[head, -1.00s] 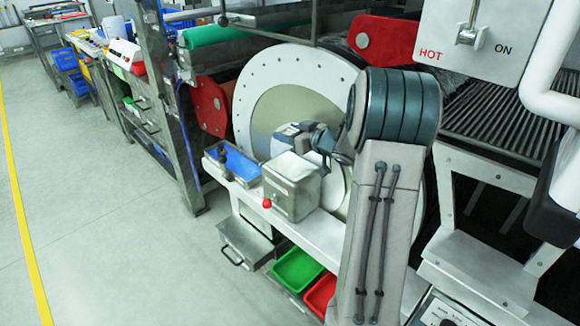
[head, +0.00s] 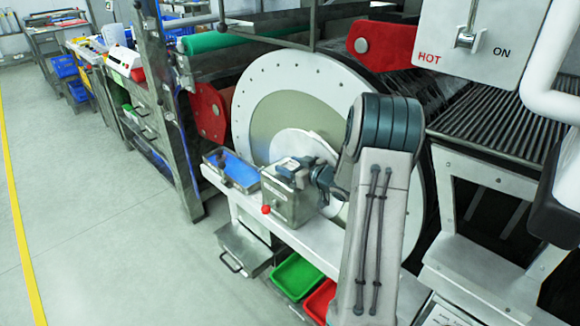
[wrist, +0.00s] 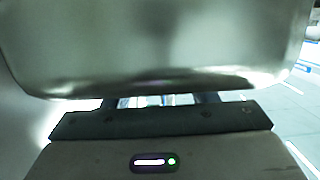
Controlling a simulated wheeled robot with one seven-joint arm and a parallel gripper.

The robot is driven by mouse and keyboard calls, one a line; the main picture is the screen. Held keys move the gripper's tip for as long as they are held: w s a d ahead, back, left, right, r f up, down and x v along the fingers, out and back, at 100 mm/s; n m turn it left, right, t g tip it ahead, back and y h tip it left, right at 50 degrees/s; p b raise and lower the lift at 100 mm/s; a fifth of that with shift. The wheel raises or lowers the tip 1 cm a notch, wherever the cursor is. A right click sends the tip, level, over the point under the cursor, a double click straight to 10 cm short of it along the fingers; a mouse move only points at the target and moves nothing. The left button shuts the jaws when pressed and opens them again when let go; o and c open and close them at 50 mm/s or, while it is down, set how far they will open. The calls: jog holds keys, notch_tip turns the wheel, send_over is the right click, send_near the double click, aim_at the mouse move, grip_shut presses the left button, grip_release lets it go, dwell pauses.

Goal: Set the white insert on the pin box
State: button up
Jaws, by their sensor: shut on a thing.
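The pin box, a grey metal box (head: 284,205) with a red knob at its lower left, sits on the light bench in front of the large round drum. My gripper (head: 290,181) is low over the top of this box, reaching in from the right. It is shut on a pale, round-cornered body, which I take for the white insert (wrist: 160,45); it fills the upper wrist view at close range. In the head view my gripper and wrist mostly cover the insert. Whether it touches the box, and the fingertips themselves, cannot be made out.
A blue-lined tray (head: 233,170) lies just left of the box. The drum (head: 262,88) stands close behind. Green (head: 297,275) and red (head: 320,298) bins sit below the bench. A switch panel (head: 475,40) hangs at upper right. The floor at left is clear.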

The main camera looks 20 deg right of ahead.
jog(key=shift+f, duration=0.15)
jog(key=o, duration=1)
jog(key=shift+c, duration=0.2)
